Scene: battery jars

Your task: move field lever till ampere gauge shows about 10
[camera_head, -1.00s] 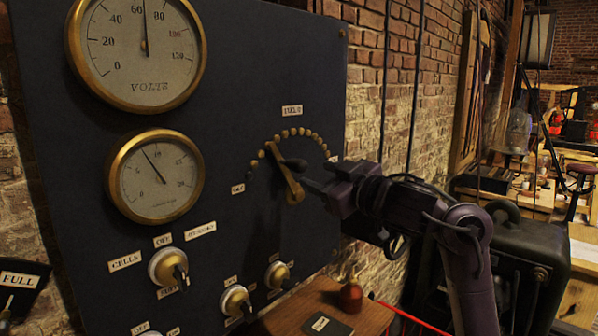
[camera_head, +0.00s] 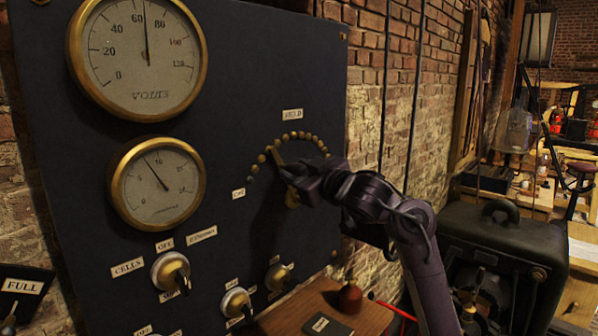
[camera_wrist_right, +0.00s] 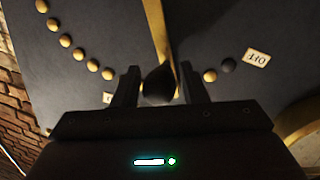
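The field lever (camera_head: 291,195) is a brass arm on the dark panel, its tip up and left among an arc of brass studs. Its dark knob (camera_wrist_right: 160,84) sits between the fingers of my right gripper (camera_wrist_right: 160,90) in the wrist view, with narrow gaps beside it. In the head view, my right gripper (camera_head: 292,176) covers the knob and part of the lever. The ampere gauge (camera_head: 157,184) is the smaller, lower brass-rimmed dial; its needle points up-left, a little short of the 10. My left gripper is not in view.
A larger volts gauge (camera_head: 137,57) sits above, its needle between 60 and 80. Below are rotary knobs, including the cells knob (camera_head: 171,271). A dark machine case (camera_head: 507,240) stands at right.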

